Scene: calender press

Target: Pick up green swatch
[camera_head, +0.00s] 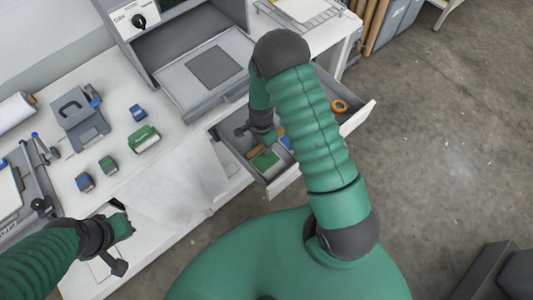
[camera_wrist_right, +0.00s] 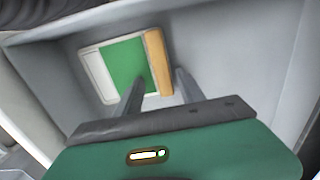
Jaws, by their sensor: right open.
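The green swatch (camera_head: 265,160) lies in an open drawer (camera_head: 283,184) below the worktop. In the right wrist view the green swatch (camera_wrist_right: 124,62) lies flat on a pale piece, with a tan strip along its right side. My right gripper (camera_head: 262,138) reaches down into the drawer. Its open fingers (camera_wrist_right: 158,82) show in the right wrist view, over the swatch's lower right part and the tan strip.
The drawer walls (camera_wrist_right: 240,60) stand close around my right gripper. A second drawer section holds an orange ring (camera_head: 339,106). On the worktop are a green block (camera_head: 144,139), small blue and green pieces, a grey punch (camera_head: 82,120) and the press tray (camera_head: 180,85).

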